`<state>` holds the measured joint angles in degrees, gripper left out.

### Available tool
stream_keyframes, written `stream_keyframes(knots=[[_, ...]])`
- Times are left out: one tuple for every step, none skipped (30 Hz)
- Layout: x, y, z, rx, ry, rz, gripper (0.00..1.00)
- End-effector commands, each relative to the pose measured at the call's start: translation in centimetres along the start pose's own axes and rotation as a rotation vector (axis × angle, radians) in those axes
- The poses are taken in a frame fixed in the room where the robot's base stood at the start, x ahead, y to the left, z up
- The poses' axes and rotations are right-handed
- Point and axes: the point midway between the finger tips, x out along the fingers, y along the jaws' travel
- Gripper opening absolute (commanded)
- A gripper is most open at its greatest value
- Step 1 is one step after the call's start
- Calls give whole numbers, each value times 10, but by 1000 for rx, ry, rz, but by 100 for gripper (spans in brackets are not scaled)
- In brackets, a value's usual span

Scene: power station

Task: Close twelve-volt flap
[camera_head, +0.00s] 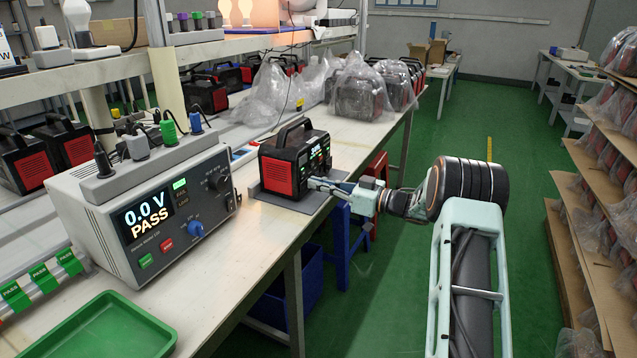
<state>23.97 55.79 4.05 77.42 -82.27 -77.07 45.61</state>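A black and red power station (292,160) with a top handle stands upright on a grey mat (270,197) on the workbench. Its front panel, with a small lit display, faces right toward my arm. My gripper (318,184) is at the lower part of that front panel, with its fingertips at or very near the surface. The twelve-volt flap is too small to make out and is partly hidden by my gripper. I cannot tell whether the fingers are open or shut, or whether they touch the flap.
A large tester (150,215) reading "0.0 V PASS" stands left of the power station. A green tray (100,345) lies at the near left. Bagged units (362,95) sit farther along the bench. Shelves (600,200) line the right, with clear green floor between.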

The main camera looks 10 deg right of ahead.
Motion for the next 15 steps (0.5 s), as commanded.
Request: stream_keyframes(knots=[[0, 1, -1, -1, 1, -3, 0], [0, 1, -1, -1, 1, -5, 0], [0, 0, -1, -1, 1, -7, 0], [0, 0, -1, -1, 1, -8, 0], [0, 0, -1, -2, 1, -9, 0], [0, 0, -1, -2, 2, -9, 0], [0, 0, -1, -2, 2, -9, 0], [1, 0, -1, -2, 2, -9, 0], [1, 0, -1, -2, 2, -9, 0], [1, 0, -1, -2, 2, -9, 0], [1, 0, -1, -2, 2, -9, 0], [1, 0, -1, -2, 2, -9, 0], [1, 0, -1, -2, 2, -9, 0], [1, 0, -1, -2, 2, -9, 0], [1, 0, -1, -2, 2, -8, 6]])
